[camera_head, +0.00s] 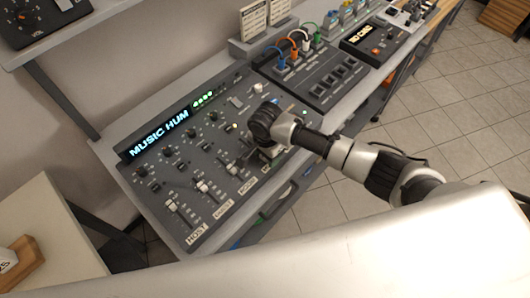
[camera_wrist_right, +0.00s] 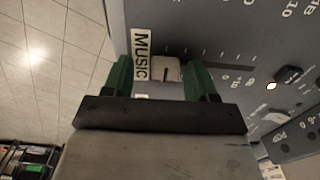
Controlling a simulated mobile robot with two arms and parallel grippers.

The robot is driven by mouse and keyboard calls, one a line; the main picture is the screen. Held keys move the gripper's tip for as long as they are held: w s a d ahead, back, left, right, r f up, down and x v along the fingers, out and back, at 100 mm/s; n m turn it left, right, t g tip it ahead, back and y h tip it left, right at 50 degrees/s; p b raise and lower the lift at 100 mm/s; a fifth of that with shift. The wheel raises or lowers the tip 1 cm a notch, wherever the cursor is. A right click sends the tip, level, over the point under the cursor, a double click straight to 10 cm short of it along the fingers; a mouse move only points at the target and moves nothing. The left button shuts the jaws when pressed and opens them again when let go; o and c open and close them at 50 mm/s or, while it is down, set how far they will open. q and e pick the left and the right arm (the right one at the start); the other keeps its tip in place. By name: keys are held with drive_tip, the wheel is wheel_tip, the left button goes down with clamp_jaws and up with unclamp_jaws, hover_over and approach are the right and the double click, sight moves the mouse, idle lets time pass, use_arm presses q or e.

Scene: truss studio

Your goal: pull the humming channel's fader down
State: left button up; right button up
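The mixing console (camera_head: 205,150) has a lit display (camera_head: 160,132) reading "MUSIC HUM". The fader caps of the host (camera_head: 173,206) and guest (camera_head: 203,187) channels show in the head view. In the right wrist view the music fader cap (camera_wrist_right: 166,69) sits close beside its "MUSIC" label (camera_wrist_right: 140,55), at the label end of its scale. My right gripper (camera_wrist_right: 160,80) is open, with its green fingers on either side of the cap. One finger is past the label; the other is at or very near the cap. In the head view my right arm hides this fader. My left gripper is not in view.
Knobs (camera_head: 183,163) stand in rows above the faders. A panel with coloured cables (camera_head: 300,62) and another device (camera_head: 375,42) stand farther along the desk. A shelf with a dial unit (camera_head: 38,20) is at upper left. Tiled floor (camera_head: 450,100) lies to the right.

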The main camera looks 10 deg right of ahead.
drive_tip(key=shift+r, duration=0.25)
wheel_tip(320, 180, up, 10)
drive_tip(key=b, duration=0.1)
idle(0.4)
drive_tip(key=shift+r, duration=0.1)
